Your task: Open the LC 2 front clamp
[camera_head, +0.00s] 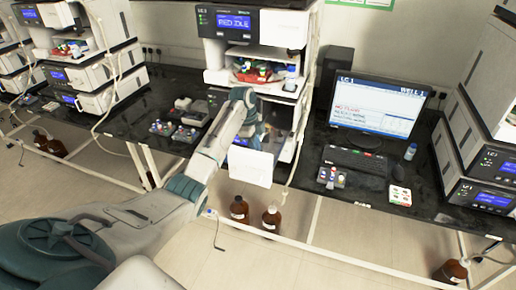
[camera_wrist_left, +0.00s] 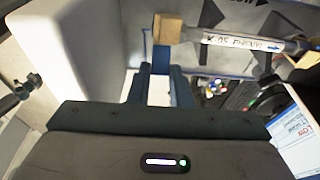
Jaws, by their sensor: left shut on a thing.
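In the head view my left arm reaches to the middle instrument stack (camera_head: 256,22), whose screen is blue. A white panel (camera_head: 250,168) stands out low at its front, beside my wrist. The arm hides the gripper's tips there. In the wrist view my left gripper (camera_wrist_left: 160,76) has its two dark blue fingers close together around a small pale part, which I take to be the front clamp; the fingers hide most of it. Just beyond them lies a white labelled column (camera_wrist_left: 243,42) with a tan end block (camera_wrist_left: 168,28). My right gripper is not in view.
A monitor (camera_head: 376,108) and keyboard (camera_head: 355,160) stand on the black bench right of the stack. Small vial trays (camera_head: 172,132) lie to its left. Brown bottles (camera_head: 271,218) stand on the floor below. Another stack (camera_head: 485,190) stands at the right.

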